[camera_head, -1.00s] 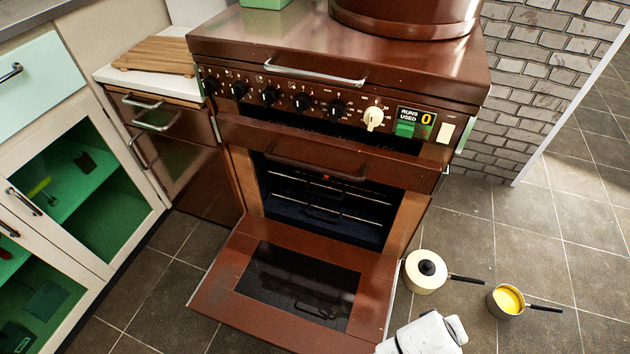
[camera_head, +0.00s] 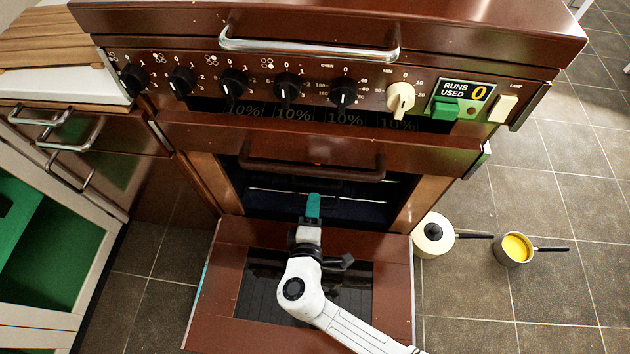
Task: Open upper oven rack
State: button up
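The brown oven (camera_head: 420,150) stands in front of me with its door (camera_head: 230,290) folded down flat. Inside the dark cavity, the upper rack (camera_head: 265,189) shows as a thin bright wire line across the opening. My gripper (camera_head: 313,205) is above the open door at the mouth of the cavity, its teal tip pointing in toward the rack. I see it from behind, so I cannot tell whether its fingers are apart or together, or whether they touch the rack. The arm hides the middle of the door and part of the lower cavity.
A dark bar handle (camera_head: 312,171) crosses the top of the oven opening. A cream lidded pot (camera_head: 432,236) and a small pan of yellow contents (camera_head: 515,248) stand on the floor at the right. Drawers with metal handles (camera_head: 70,135) are at the left.

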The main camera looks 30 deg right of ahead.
aim_at(318, 184)
jog(key=b+x, duration=0.1)
jog(key=x, duration=0.6)
jog(key=shift+w+d+f+b, duration=0.1)
jog(key=shift+w+d+b, duration=0.15)
jog(key=shift+d+b, duration=0.05)
grip_shut()
